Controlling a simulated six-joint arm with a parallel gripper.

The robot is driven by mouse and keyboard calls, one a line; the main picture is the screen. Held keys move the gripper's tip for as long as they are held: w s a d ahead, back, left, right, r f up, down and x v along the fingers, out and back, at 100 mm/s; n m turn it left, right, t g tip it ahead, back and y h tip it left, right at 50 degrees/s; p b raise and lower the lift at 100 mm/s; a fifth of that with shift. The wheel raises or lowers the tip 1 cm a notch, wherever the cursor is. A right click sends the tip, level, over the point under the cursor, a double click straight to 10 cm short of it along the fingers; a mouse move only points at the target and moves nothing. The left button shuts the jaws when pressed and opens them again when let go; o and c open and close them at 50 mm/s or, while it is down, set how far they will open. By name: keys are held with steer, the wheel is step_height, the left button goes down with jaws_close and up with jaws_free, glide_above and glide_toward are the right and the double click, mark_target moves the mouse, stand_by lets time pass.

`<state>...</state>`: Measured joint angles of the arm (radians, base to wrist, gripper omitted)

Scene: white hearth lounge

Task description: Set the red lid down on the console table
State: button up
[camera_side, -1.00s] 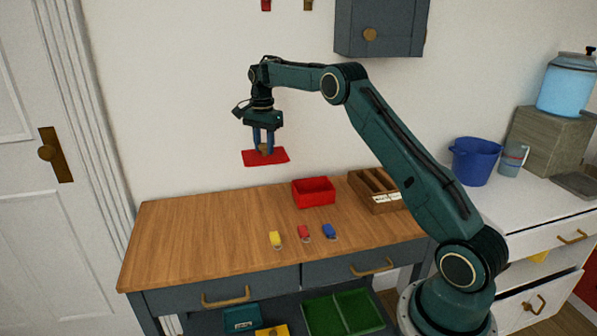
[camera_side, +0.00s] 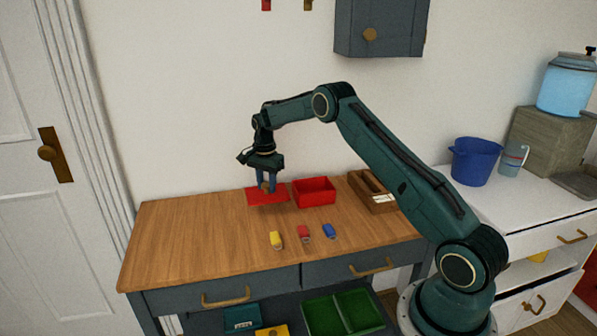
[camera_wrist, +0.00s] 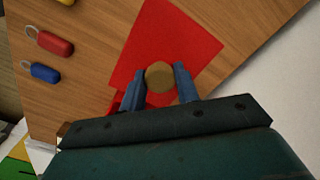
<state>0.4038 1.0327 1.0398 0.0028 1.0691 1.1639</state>
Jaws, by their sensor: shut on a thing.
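The red lid (camera_side: 262,197) is a flat red plate with a round tan knob (camera_wrist: 159,77). In the side view it is level, at or just above the console table (camera_side: 190,235), left of the red box. I cannot tell for sure whether it touches the wood. My gripper (camera_side: 267,187) points down and is shut on the lid's knob. In the wrist view the lid (camera_wrist: 165,40) spreads out beyond the two blue fingers, which hold the knob between them.
An open red box (camera_side: 314,192) stands just right of the lid, and a wooden divided tray (camera_side: 372,190) right of that. Yellow (camera_side: 276,240), red (camera_side: 304,233) and blue (camera_side: 329,230) key tags lie nearer the front. The table's left part is clear.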

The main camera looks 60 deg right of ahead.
mark_target(267, 193)
steer(key=shift+f, duration=0.1)
steer(key=shift+f, duration=2)
steer(key=shift+f, duration=0.1)
steer(key=o, duration=1)
steer(key=shift+c, duration=0.2)
step_height(267, 193, up, 12)
steer(key=shift+f, duration=0.2)
steer(key=shift+r, duration=0.3)
